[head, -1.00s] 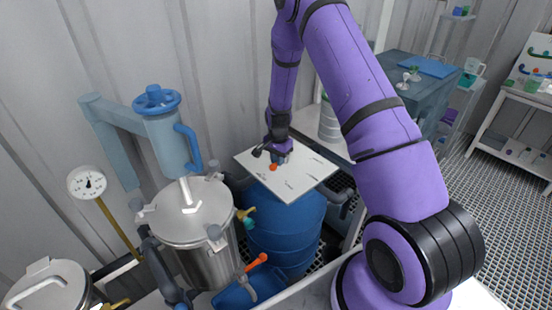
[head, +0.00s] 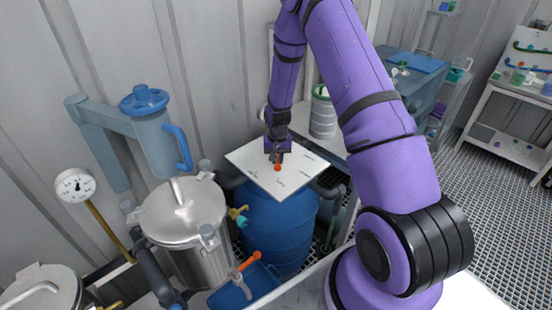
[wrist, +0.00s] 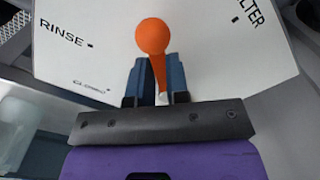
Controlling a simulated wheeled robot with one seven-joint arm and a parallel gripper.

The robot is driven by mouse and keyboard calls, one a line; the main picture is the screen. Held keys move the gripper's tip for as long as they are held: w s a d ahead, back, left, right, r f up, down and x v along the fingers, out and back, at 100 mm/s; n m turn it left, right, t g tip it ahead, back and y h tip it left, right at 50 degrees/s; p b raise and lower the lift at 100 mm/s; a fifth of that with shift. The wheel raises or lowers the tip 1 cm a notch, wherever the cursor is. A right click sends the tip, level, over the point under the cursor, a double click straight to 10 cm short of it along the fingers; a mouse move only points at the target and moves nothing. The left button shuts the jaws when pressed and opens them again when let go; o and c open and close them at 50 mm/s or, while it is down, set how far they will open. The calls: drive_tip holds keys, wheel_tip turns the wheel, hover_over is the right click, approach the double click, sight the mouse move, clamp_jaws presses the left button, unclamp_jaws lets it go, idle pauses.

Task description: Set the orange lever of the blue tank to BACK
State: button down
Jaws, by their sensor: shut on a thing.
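The blue tank (head: 275,235) stands in the middle of the head view, with a square white plate (head: 250,165) on its top. The orange lever (head: 278,167) is on that plate. My gripper (head: 276,156) is over the plate. In the wrist view my gripper (wrist: 155,80) is shut on the orange lever (wrist: 152,36), with a blue-grey finger on each side. Its round knob sticks out beyond the fingers, toward the top of the picture. The plate (wrist: 105,45) shows RINSE at left, CLOSED at lower left and FILTER at upper right. I see no BACK label; the gripper covers the plate's near part.
Another orange handle (head: 249,261) is by a blue tray (head: 232,296) in front. A grey-green canister (head: 322,115) stands behind the plate.

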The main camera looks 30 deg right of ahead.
idle(0.4)
drive_tip(key=c, duration=1.1)
unclamp_jaws()
wheel_tip(320, 180, up, 11)
drive_tip(key=s+a+r+n+t, duration=0.15)
drive_tip(key=s+r, duration=0.25)
drive_tip(key=r, duration=0.4)
drive_tip(key=s+a+r, duration=0.3)
drive_tip(key=r, duration=0.5)
drive_tip(key=s+a+r+n+t, duration=0.15)
drive_tip(key=s+r, duration=0.25)
drive_tip(key=r, duration=0.4)
drive_tip(key=s+a+r+n, duration=0.1)
drive_tip(key=s+a+r, duration=0.1)
drive_tip(key=s, duration=0.5)
drive_tip(key=s+a+r+n+t, duration=0.1)
drive_tip(key=s+r, duration=0.3)
drive_tip(key=s, duration=0.4)
drive_tip(key=s+a+r+t, duration=0.1)
drive_tip(key=s+a+r, duration=0.2)
drive_tip(key=s, duration=0.4)
drive_tip(key=shift+s+r+n, duration=0.2)
drive_tip(key=shift+r+n, duration=0.2)
drive_tip(key=shift+r, duration=0.05)
